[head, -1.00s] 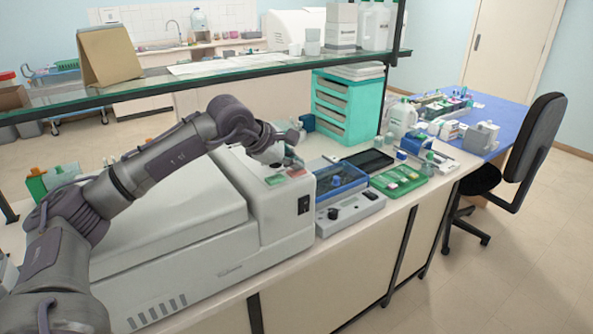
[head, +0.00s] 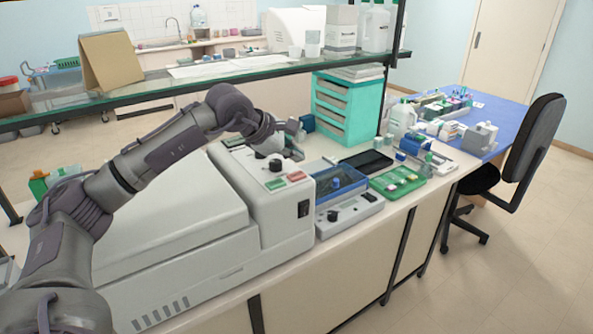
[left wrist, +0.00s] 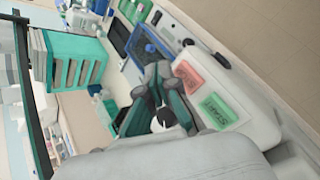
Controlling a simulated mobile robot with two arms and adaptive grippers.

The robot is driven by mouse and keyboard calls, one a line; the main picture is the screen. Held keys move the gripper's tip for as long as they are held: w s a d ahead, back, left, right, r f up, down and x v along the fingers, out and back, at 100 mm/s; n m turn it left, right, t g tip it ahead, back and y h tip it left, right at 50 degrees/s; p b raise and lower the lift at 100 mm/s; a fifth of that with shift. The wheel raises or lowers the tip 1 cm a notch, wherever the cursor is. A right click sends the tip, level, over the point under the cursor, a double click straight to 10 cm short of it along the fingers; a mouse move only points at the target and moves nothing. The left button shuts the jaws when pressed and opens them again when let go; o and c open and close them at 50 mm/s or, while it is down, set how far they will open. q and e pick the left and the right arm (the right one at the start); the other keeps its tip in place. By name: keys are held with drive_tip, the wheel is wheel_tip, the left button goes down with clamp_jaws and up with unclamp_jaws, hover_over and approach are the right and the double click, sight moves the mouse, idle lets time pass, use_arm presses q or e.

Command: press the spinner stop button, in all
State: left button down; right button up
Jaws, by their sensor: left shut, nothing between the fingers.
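The spinner is a large white machine (head: 165,220) with a broad lid on the left of the bench. Its right-hand panel carries a red button (head: 296,175), a green button (head: 275,184) and a dark-and-white knob (head: 275,164). In the left wrist view the red button (left wrist: 190,77) lies beside the green button (left wrist: 218,110), right of my gripper. My left gripper (head: 300,142) is shut and empty, beyond the buttons toward the back edge of the panel. Its fingers also show in the left wrist view (left wrist: 158,70), apart from both buttons. My right gripper is not in view.
A blue-lidded device (head: 342,185) stands right of the spinner, with a green slide tray (head: 398,181) and a black tray (head: 367,160) beyond. A teal drawer unit (head: 347,108) stands behind. A glass shelf (head: 215,78) spans above the bench.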

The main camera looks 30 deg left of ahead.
sight(295, 176)
use_arm(q)
drive_tip(key=shift+r+p, duration=0.8)
drive_tip(key=shift+r, duration=0.7)
drive_tip(key=shift+f, duration=0.1)
